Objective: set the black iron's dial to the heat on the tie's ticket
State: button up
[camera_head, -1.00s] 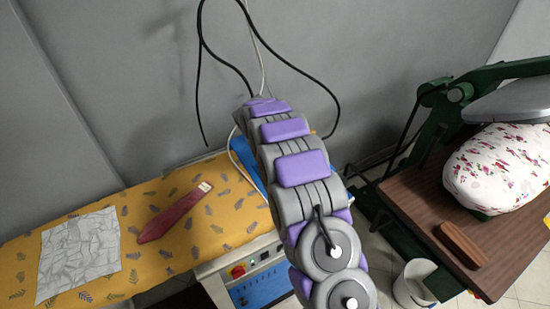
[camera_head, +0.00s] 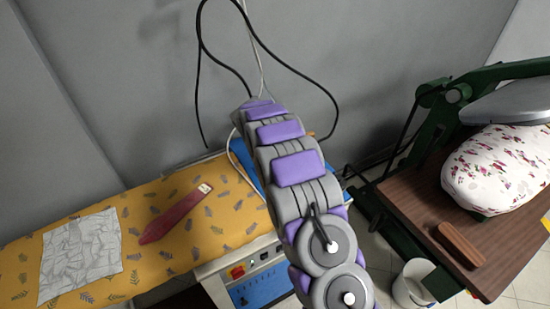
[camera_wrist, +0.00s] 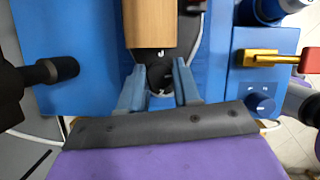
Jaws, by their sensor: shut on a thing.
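In the wrist view, my gripper (camera_wrist: 159,90) has its two blue-grey fingers on either side of a round black dial (camera_wrist: 160,73) with small white marks, and is shut on it. A light wooden handle (camera_wrist: 161,24) rises just beyond the dial. Most of the iron's body is hidden, and the dial's setting cannot be read. In the head view, my arm hides the gripper and the iron. The dark red tie (camera_head: 172,216) lies on the yellow patterned board, with a small pale ticket (camera_head: 204,188) at its upper end. The ticket's marking is too small to read.
A crumpled pale cloth (camera_head: 80,256) lies on the yellow board (camera_head: 145,270). Around the dial are a blue panel (camera_wrist: 88,55), a blue knob (camera_wrist: 262,105) and a red-handled yellow lever (camera_wrist: 268,58). A brown pressing table (camera_head: 415,205) stands at right.

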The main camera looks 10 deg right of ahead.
jog(key=m+p, duration=0.1)
jog(key=m, duration=0.1)
jog(key=m+g+p, duration=0.1)
jog(key=m+p, duration=0.1)
jog(key=shift+w+a+r+g+p, duration=0.1)
jog(key=shift+w+a+g+p, duration=0.1)
jog(key=shift+g+p, duration=0.1)
jog(key=m+p, duration=0.1)
jog(key=m, duration=0.1)
jog(key=shift+m+g, duration=0.3)
jog(key=shift+g, duration=0.1)
jog(key=shift+w+m+g+p, duration=0.1)
jog(key=shift+m+g+p, duration=0.55)
jog(key=shift+m, duration=0.85)
jog(key=o, duration=1)
